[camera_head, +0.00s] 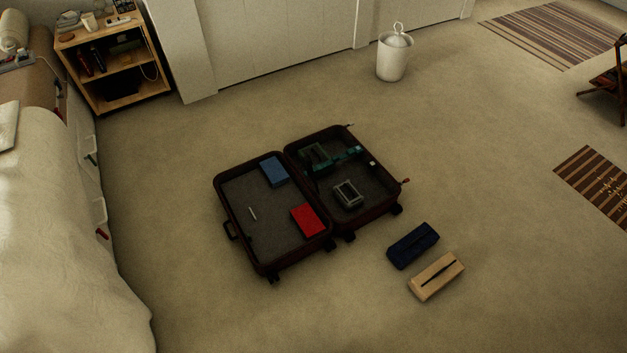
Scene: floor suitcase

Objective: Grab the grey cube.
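A small grey box-like object (348,194), the closest match to a grey cube, sits in the right half of the open dark suitcase (221,192). It has a lighter rim and a dark middle, and is too small here to make out well. A dark green-grey object (316,156) lies behind it in the same half, with small teal pieces beside it. In the left half lie a blue box (274,171), a red box (307,220) and a thin white item (253,213). Neither of my grippers is in view.
A navy case (412,246) and a tan case (436,276) lie on the carpet right of the suitcase. A bed (60,230) is at left, a wooden shelf (112,60) at back left, and a white bin (393,58) at the back. Carpet in front is clear.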

